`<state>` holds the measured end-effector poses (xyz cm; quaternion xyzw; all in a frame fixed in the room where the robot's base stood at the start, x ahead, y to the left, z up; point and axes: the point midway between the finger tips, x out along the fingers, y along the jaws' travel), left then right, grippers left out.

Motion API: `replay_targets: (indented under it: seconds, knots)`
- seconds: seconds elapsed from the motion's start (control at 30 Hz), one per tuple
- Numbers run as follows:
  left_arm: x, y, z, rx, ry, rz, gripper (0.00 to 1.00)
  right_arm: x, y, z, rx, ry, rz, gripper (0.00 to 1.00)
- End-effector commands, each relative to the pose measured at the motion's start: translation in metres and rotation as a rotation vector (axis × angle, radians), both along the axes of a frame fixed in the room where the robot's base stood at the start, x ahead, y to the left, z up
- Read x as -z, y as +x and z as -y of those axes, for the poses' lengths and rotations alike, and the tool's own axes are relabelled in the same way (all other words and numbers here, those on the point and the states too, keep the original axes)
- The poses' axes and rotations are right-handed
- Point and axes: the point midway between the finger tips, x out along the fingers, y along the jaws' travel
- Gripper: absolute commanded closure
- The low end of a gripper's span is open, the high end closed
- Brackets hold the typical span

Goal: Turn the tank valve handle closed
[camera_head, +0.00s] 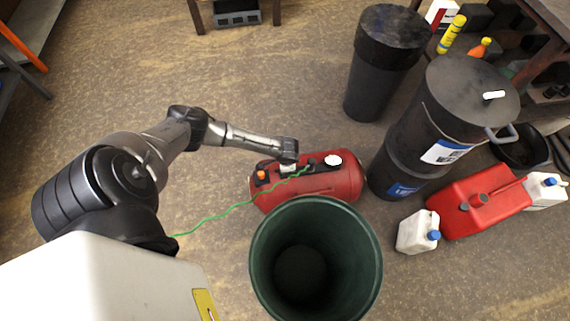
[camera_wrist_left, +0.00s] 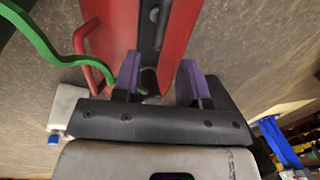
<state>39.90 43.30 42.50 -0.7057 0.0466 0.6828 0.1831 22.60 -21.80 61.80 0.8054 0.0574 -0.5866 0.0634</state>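The red tank (camera_head: 338,184) lies on the floor behind the green bin. On top are an orange knob (camera_head: 261,175), a white round gauge (camera_head: 333,160) and dark fittings. My left gripper (camera_head: 288,168) reaches down over the tank's top between the knob and the gauge. In the left wrist view, the two purple fingers (camera_wrist_left: 158,82) are apart, with the red tank (camera_wrist_left: 180,30) beyond them. A small dark fitting (camera_wrist_left: 148,80) shows between the fingers, closer to the left one. I cannot tell whether it is the valve handle or whether anything is touched. My right gripper is not in view.
A green hose (camera_head: 235,208) runs from the tank's top to the left. The green bin (camera_head: 262,272) stands in front. Black canisters (camera_head: 362,85) (camera_head: 425,118), a red fuel can (camera_head: 500,195) and a white jug (camera_head: 413,233) stand right. Floor behind the tank is clear.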

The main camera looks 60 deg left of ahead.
Motion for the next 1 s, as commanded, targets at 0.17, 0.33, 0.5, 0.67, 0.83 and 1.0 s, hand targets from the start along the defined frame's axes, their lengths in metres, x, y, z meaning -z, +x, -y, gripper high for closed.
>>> replay_targets:
  seconds: [0.17, 0.33, 0.5, 0.67, 0.83, 1.0]
  knots:
    - [0.038, 0.002, -0.006, 0.0, 0.001, -0.001, 0.6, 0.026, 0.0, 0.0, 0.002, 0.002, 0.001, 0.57]
    - [0.058, 0.004, -0.01, 0.0, 0.0, 0.0, 0.6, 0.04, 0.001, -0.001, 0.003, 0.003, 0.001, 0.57]
    - [0.069, 0.005, -0.013, 0.001, 0.0, 0.0, 0.6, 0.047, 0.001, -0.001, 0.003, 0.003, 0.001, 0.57]
    - [0.073, 0.005, -0.014, 0.001, 0.0, 0.0, 0.6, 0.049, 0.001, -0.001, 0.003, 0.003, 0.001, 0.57]
    - [0.073, 0.005, -0.014, 0.001, 0.0, 0.0, 0.6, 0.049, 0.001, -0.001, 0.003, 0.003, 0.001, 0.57]
    - [0.073, 0.005, -0.014, 0.001, 0.0, 0.0, 0.64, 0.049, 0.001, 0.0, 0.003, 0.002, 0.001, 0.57]
